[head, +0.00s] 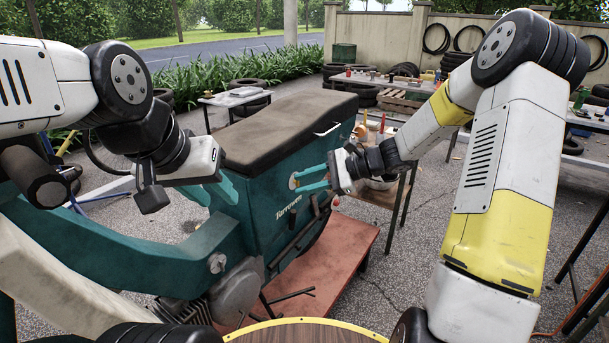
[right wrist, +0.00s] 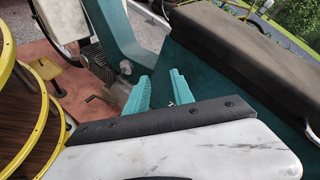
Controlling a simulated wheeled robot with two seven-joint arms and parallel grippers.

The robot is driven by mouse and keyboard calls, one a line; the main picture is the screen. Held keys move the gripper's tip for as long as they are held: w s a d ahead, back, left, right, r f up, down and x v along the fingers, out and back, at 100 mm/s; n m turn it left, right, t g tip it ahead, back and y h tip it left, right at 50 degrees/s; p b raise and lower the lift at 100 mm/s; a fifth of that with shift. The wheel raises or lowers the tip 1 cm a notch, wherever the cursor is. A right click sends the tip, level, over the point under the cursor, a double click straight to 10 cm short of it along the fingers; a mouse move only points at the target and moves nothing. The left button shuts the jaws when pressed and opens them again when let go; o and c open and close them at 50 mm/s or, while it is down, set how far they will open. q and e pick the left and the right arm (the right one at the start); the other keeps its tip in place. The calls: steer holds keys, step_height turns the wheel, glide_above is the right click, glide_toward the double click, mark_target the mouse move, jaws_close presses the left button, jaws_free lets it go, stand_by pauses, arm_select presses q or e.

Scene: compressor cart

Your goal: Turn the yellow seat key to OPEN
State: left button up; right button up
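The teal scooter body (head: 262,212) has a long dark seat (head: 285,125) on top. A pale round lock plate (head: 292,181) shows on its side panel, just above the lettering. My right gripper (head: 302,180) reaches it from the right, its two teal fingers apart, one above the other, with tips at the plate. The right wrist view also shows these fingers (right wrist: 160,90) apart near the teal panel, with nothing visible between them. I cannot make out the yellow key or its position; the fingers may hide it. My left gripper (head: 216,190) is open and empty, left of the seat.
A red-brown platform (head: 340,258) lies under the scooter. A workbench (head: 385,84) with bottles and tools stands behind, with stacked tyres nearby. A round yellow-rimmed wooden top (head: 305,332) is at the front. Paved ground (head: 400,290) lies open to the right.

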steer(key=w+d+f+m+t+y, duration=0.1)
steer(key=w+d+f+m+t, duration=0.25)
steer(key=w+f+m, duration=0.2)
steer(key=w+d+f+m+t+y, duration=0.1)
steer(key=w+d+f+m+t, duration=0.1)
steer(key=w+f+m+t, duration=0.35)
steer(key=w+a+r+g, duration=0.1)
steer(key=w+a, duration=0.5)
steer(key=shift+r+m+g, duration=0.3)
steer(key=shift+w, duration=0.1)
steer(key=shift+c, duration=0.2)
jaws_close()
